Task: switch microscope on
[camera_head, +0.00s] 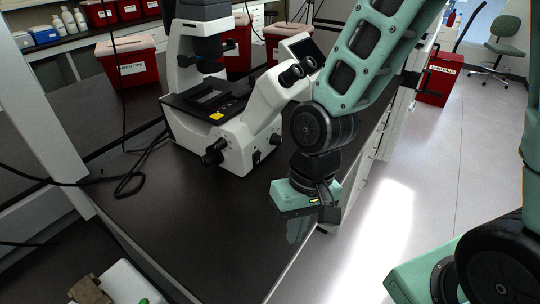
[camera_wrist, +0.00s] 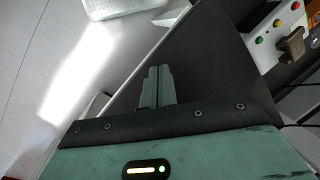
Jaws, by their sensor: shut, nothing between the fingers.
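The microscope (camera_head: 240,135) is white with a black stage, twin eyepieces and a yellow label. It stands upright on the dark bench in the head view. Dark knobs (camera_head: 214,152) stick out at its front left, and a small dark spot (camera_head: 256,157) shows low on its base. I cannot tell which part is the power switch. My gripper (camera_head: 297,236) is to the right and in front of the microscope, apart from it, over the bench's right edge. In the wrist view my gripper's fingers (camera_wrist: 157,72) are together and empty. The microscope is not recognisable there.
The dark bench (camera_head: 185,225) is clear before the microscope, with a black cable (camera_head: 130,185) at left. A white device with coloured buttons (camera_wrist: 278,25) shows in the wrist view. Red bins (camera_head: 127,62) stand behind. Bright open floor (camera_head: 400,200) lies right.

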